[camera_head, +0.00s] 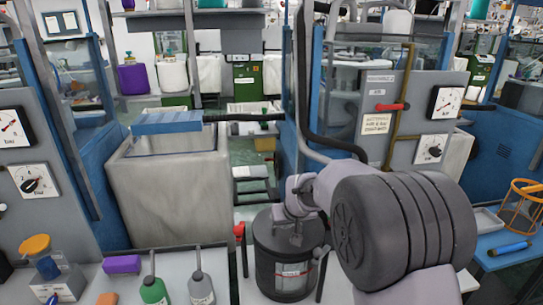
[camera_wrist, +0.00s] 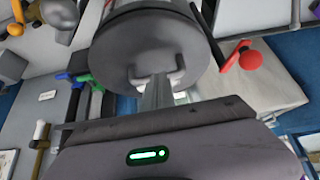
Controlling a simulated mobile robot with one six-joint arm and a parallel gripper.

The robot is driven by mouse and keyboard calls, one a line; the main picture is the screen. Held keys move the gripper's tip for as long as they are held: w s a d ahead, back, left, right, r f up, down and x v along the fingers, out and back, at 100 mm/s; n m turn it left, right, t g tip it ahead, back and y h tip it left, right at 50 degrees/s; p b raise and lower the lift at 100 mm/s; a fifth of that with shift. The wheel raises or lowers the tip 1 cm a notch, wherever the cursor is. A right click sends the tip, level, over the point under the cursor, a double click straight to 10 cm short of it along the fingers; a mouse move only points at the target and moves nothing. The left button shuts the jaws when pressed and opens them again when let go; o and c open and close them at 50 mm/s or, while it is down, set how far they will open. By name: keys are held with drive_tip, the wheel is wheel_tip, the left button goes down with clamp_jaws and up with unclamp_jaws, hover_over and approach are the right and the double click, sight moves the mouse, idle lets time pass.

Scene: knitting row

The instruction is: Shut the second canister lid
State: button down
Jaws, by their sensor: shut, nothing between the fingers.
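A dark grey cylindrical canister (camera_head: 283,276) with a pale label stands at the lower middle of the head view. Its dark round lid (camera_head: 268,231) lies across the top, looking flat; I cannot tell if it is fully seated. My gripper (camera_head: 296,238) is shut and empty, pointing down at the lid and hiding part of it. In the wrist view, the dark lid (camera_wrist: 135,55) fills the upper middle, and the tips of my gripper (camera_wrist: 158,80) are at its near edge. Whether they touch it is unclear. I cannot tell which canister counts as second.
A red knob (camera_head: 238,231) stands close left of the canister. Bottles, one green (camera_head: 154,291) and one grey (camera_head: 201,289), stand on the left bench. A large grey bin (camera_head: 168,195) is behind. A wire basket (camera_head: 522,205) sits on the right.

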drive_tip(key=shift+s+f+g, duration=0.15)
drive_tip(key=shift+s+f, duration=0.1)
drive_tip(key=shift+f, duration=0.25)
drive_tip(key=shift+s+f+g, duration=0.15)
drive_tip(key=shift+s+f, duration=0.1)
drive_tip(key=shift+f, duration=0.2)
wheel_tip(320, 180, up, 6)
drive_tip(key=w+p, duration=0.2)
drive_tip(key=p, duration=0.2)
drive_tip(key=s+d+f, duration=0.2)
drive_tip(key=s, duration=0.8)
drive_tip(key=s+d+r+m, duration=0.4)
drive_tip(key=s+r, duration=0.8)
drive_tip(key=s, duration=0.2)
drive_tip(key=s+d+r+m, duration=0.1)
drive_tip(key=s+m, duration=0.2)
drive_tip(key=s, duration=1.2)
drive_tip(key=shift+d+r+y, duration=0.15)
drive_tip(key=shift+r+y, duration=0.1)
drive_tip(key=shift+y, duration=0.05)
